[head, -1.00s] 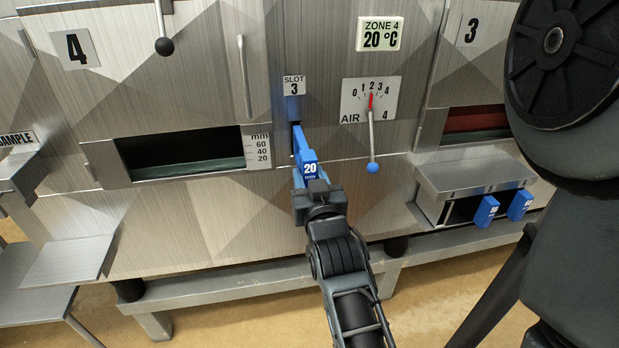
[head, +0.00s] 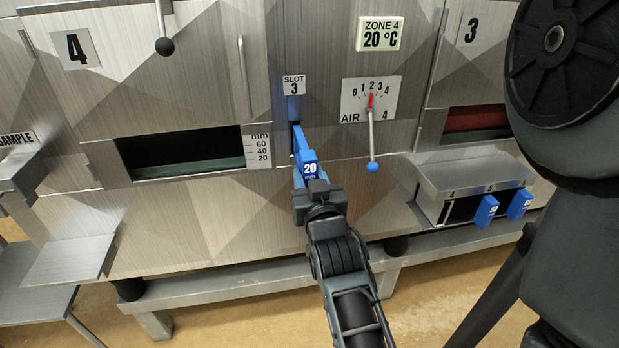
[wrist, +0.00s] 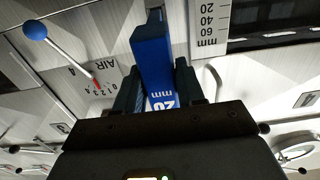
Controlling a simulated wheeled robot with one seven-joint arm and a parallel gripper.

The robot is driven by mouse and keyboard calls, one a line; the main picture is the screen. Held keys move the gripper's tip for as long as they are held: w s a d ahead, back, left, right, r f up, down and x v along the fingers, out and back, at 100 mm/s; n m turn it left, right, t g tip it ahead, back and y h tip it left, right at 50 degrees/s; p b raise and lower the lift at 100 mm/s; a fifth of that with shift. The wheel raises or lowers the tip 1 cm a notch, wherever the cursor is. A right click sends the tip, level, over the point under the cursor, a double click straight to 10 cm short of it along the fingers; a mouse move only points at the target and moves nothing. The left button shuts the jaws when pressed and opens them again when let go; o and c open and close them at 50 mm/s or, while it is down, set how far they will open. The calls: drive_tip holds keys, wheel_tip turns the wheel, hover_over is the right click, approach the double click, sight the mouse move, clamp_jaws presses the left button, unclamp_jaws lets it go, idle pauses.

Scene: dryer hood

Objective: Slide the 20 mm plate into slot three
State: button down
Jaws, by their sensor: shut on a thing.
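The blue 20 mm plate (head: 307,160) is held in my gripper (head: 316,188), its "20" label facing up. Its far end is at the dark opening of slot three (head: 295,136), under the "SLOT 3" sign (head: 294,86); how deep it sits inside I cannot tell. In the wrist view the plate (wrist: 153,62) lies between the two dark fingers of my gripper (wrist: 158,88), which are shut on it. The plate's far tip is hidden from the wrist camera.
An air lever with a blue knob (head: 372,166) hangs right of the slot. A rack (head: 475,175) holding two blue-handled plates is at lower right. An open window with a mm scale (head: 258,147) is on the left. A grey rail (head: 240,283) runs below.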

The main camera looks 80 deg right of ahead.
sight(298, 147)
drive_tip(key=shift+x, duration=4)
drive_tip(key=shift+b+x, duration=0.4)
drive_tip(key=shift+x, duration=2.15)
drive_tip(key=c, duration=0.6)
unclamp_jaws()
drive_tip(key=b+v, duration=0.1)
drive_tip(key=v, duration=0.5)
drive_tip(key=shift+a+f, duration=0.1)
drive_tip(key=shift+a, duration=0.25)
drive_tip(key=shift+s+a+b, duration=0.3)
drive_tip(key=shift+s+a, duration=0.05)
drive_tip(key=shift+a, duration=0.15)
